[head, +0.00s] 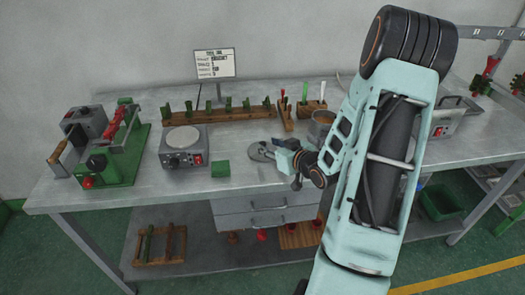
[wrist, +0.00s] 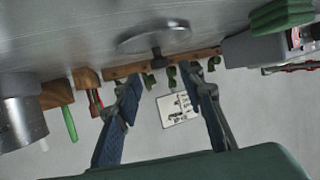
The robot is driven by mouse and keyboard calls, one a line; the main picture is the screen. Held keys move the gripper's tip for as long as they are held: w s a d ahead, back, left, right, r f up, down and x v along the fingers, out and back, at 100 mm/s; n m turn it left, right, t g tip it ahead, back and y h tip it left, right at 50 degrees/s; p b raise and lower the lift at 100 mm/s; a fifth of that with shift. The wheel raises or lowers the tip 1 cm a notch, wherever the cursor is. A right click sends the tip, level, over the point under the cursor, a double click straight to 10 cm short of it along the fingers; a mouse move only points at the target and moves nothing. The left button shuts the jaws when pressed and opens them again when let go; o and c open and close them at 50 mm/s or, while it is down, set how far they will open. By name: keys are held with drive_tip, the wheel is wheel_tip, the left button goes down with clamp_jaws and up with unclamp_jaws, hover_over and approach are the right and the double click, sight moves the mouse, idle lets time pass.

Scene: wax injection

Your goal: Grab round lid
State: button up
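The round lid (head: 259,152) is a flat grey metal disc lying on the workbench, right of the green block in the head view. In the wrist view the lid (wrist: 153,37) is at the upper middle, with a dark knob (wrist: 156,53) pointing toward the gripper. My gripper (head: 284,163) is just right of the lid in the head view and partly hides its right side. In the wrist view my gripper (wrist: 162,80) has its two fingers spread apart with nothing between them. The lid's knob is beyond the fingertips, roughly between them; I see no contact.
A metal pot (head: 321,128) stands to the right, behind my arm. A wooden rack (head: 220,115) with green tools runs behind. A grey heater (head: 183,148) and green block (head: 220,169) are left. A sign (head: 214,64) stands behind. The bench between block and heater is clear.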

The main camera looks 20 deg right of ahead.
sight(263, 143)
drive_tip(key=shift+x, duration=2.35)
drive_tip(key=shift+f, duration=0.15)
clamp_jaws()
